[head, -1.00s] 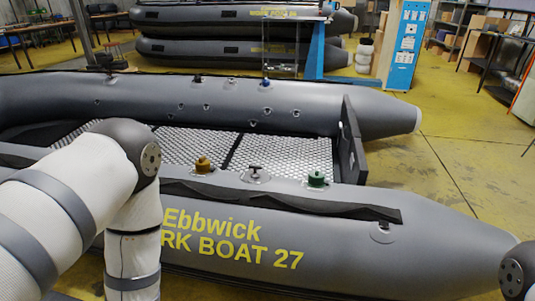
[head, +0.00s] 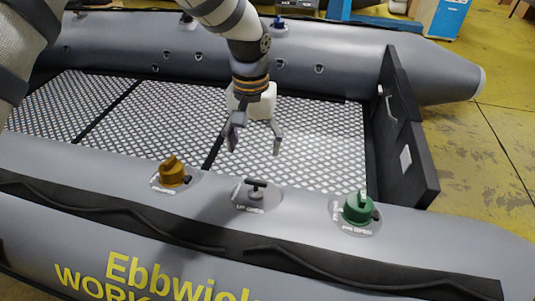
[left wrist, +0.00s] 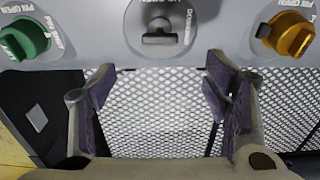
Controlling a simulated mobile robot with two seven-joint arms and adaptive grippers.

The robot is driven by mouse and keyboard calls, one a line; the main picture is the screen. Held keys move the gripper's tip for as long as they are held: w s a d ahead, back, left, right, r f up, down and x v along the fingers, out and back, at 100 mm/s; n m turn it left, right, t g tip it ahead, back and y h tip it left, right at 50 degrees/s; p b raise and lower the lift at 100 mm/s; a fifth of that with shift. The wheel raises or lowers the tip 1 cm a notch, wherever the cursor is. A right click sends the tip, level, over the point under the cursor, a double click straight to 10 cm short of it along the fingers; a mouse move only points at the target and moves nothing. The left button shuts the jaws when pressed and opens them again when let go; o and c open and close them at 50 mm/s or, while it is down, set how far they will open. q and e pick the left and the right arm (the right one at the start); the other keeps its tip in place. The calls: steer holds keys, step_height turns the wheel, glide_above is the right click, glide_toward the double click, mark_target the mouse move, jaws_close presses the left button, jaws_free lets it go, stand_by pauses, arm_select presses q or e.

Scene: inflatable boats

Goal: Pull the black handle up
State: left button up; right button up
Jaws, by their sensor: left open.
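The black handle (head: 256,184) is a small T-shaped bar on a round grey plate on top of the near tube of the boat. It also shows in the left wrist view (left wrist: 160,39), at the top centre, beyond the fingertips. My left gripper (head: 256,145) is open and empty. It hangs over the boat's mesh floor, on the far side of the handle and above it, not touching it. In the left wrist view its two fingers (left wrist: 158,82) stand wide apart with mesh floor between them. My right gripper does not show.
A brown-yellow knob (head: 172,171) stands left of the handle and a green knob (head: 358,207) right of it, both on the near tube (head: 110,155). A black transom board (head: 400,140) rises at the right. The mesh floor (head: 310,130) is clear.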

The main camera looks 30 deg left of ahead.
mark_target(256, 179)
arm_select(q)
step_height(256, 179, down, 10)
steer(key=shift+f+b, duration=0.15)
steer(key=shift+b, duration=0.85)
steer(key=shift+f, duration=0.55)
jaws_close()
steer(key=r+p, duration=0.1)
steer(key=w+r+p, duration=0.1)
steer(key=r, duration=0.1)
steer(key=shift+a+r, duration=0.1)
steer(key=shift+r, duration=0.05)
jaws_free()
steer(key=shift+s, duration=0.1)
